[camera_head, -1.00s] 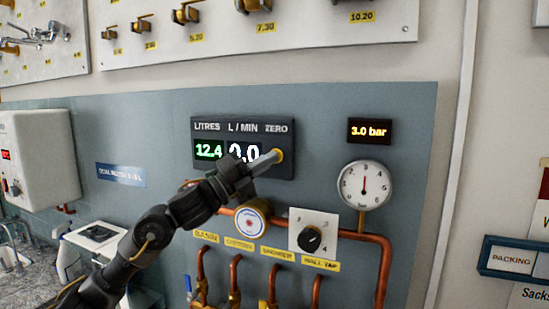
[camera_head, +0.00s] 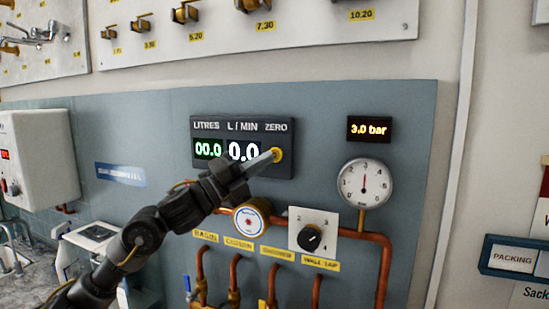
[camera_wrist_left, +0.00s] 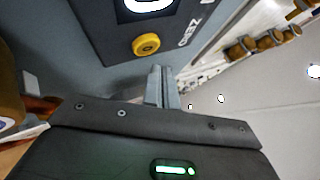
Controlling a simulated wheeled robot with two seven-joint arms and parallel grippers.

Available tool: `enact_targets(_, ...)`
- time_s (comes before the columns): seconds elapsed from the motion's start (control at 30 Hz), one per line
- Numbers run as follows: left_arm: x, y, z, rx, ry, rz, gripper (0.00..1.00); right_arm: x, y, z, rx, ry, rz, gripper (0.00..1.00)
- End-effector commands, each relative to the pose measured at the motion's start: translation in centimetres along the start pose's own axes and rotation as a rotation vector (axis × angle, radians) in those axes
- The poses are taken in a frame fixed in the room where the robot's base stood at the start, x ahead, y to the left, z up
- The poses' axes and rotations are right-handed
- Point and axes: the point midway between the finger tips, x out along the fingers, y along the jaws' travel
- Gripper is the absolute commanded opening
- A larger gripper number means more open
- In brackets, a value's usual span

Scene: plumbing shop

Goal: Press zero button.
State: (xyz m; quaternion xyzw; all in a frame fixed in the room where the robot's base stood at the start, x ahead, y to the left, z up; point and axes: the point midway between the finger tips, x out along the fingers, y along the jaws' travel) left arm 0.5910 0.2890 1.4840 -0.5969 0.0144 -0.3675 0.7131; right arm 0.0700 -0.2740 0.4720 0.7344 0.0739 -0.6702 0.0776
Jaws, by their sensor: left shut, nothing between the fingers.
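The zero button is a round yellow button (camera_head: 277,154) under the word ZERO on the dark meter panel (camera_head: 262,124). In the left wrist view the yellow button (camera_wrist_left: 146,44) shows whole, just beyond and a little left of my fingertips. The litres display (camera_head: 208,149) reads 00.0 in green and the L/MIN display (camera_head: 244,150) reads 0.0 in white. My left gripper (camera_head: 272,156) is shut and empty, its tips at the button in the head view. In the left wrist view the shut fingers (camera_wrist_left: 161,72) look slightly apart from the button. My right gripper is not in view.
Below the panel are copper pipes (camera_head: 375,238), a round blue-and-white dial (camera_head: 250,221) and a black knob (camera_head: 309,238) on a white plate. A pressure gauge (camera_head: 364,185) hangs at the right under a 3.0 bar display (camera_head: 369,129). A white heater (camera_head: 38,158) is at the left.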

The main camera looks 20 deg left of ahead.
Motion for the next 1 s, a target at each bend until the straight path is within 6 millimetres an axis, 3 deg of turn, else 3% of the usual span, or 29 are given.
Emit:
enact_targets(0.4,-2.9,-2.0,-2.2,0.001,0.002,0.000,0.00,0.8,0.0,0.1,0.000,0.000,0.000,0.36)
enact_targets(1.0,-3.2,-2.3,-2.3,-0.001,0.001,0.000,0.00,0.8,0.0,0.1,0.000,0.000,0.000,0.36)
